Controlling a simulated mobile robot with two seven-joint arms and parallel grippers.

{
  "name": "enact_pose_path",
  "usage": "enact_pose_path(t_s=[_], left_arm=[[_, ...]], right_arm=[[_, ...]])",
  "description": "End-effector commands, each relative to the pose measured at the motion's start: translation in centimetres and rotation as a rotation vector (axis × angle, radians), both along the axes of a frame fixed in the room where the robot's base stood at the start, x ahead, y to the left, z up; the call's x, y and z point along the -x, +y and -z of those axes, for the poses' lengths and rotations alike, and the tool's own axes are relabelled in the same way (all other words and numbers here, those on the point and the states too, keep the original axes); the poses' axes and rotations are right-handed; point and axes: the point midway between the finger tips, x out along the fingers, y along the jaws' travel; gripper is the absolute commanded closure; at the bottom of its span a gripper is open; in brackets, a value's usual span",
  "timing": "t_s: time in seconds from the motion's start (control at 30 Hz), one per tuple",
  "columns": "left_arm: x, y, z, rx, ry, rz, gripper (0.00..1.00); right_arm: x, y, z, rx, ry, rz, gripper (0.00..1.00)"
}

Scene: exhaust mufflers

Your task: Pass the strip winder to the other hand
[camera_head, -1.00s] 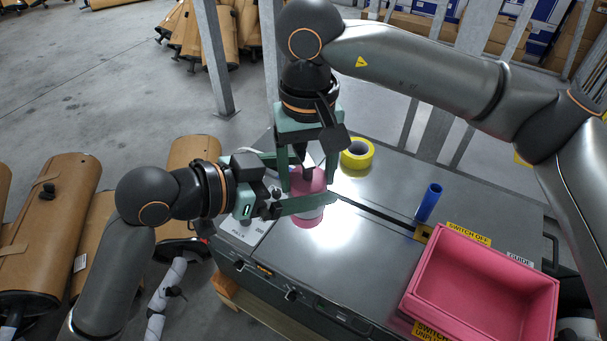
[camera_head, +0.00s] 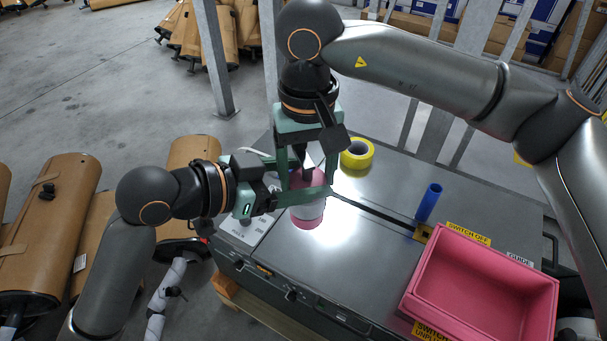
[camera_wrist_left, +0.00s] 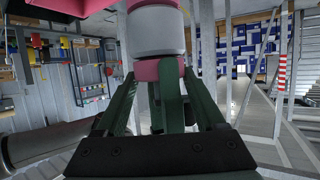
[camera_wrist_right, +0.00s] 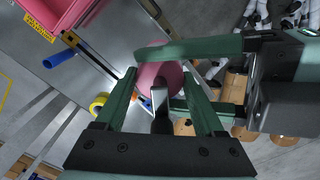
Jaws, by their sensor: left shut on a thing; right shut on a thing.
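The strip winder (camera_head: 308,211) is a pink and pale grey cylinder with a dark handle, held upright above the grey metal bench top. In the left wrist view its banded body (camera_wrist_left: 158,32) rises just beyond the fingers. In the right wrist view I look down on its pink end (camera_wrist_right: 160,77) and dark handle. My right gripper (camera_head: 306,183) reaches down from above and is shut on it. My left gripper (camera_head: 303,195) comes in from the left and is shut on it too, its fingers crossing those of the right. The exact contact points are partly hidden by the fingers.
A pink bin (camera_head: 482,290) sits at the right of the bench (camera_head: 375,240). A yellow tape roll (camera_head: 357,154) lies behind the winder. Brown mufflers (camera_head: 50,225) lie at left; metal posts (camera_head: 215,60) rise behind.

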Motion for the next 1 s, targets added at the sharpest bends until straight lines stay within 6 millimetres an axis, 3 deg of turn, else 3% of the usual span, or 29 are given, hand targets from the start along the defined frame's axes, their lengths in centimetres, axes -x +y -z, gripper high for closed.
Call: enact_pose_path(t_s=[0.07, 0.1, 0.33, 0.67, 0.77, 1.0], left_arm=[[0.5, -0.3, -0.1, 0.006, 0.004, 0.016, 0.90], [0.5, -0.4, -0.1, 0.007, 0.003, 0.016, 0.92], [0.5, -0.3, -0.1, 0.006, 0.003, 0.014, 0.92], [0.4, -0.3, -0.1, 0.007, 0.002, 0.014, 0.92], [0.4, -0.3, -0.1, 0.006, 0.002, 0.013, 0.92], [0.4, -0.3, -0.1, 0.004, 0.004, 0.012, 0.92]], right_arm=[[-0.3, 0.0, -0.1, -0.004, -0.011, 0.007, 1.00], [-0.4, 0.0, -0.1, -0.004, -0.011, 0.007, 0.27], [-0.3, 0.0, -0.1, -0.005, -0.009, 0.006, 0.01], [-0.2, 0.1, -0.4, -0.006, -0.008, 0.005, 0.00], [-0.3, 0.1, -1.5, -0.007, -0.012, 0.006, 0.00], [-0.3, 0.1, -6.4, -0.006, -0.013, 0.006, 0.00]])
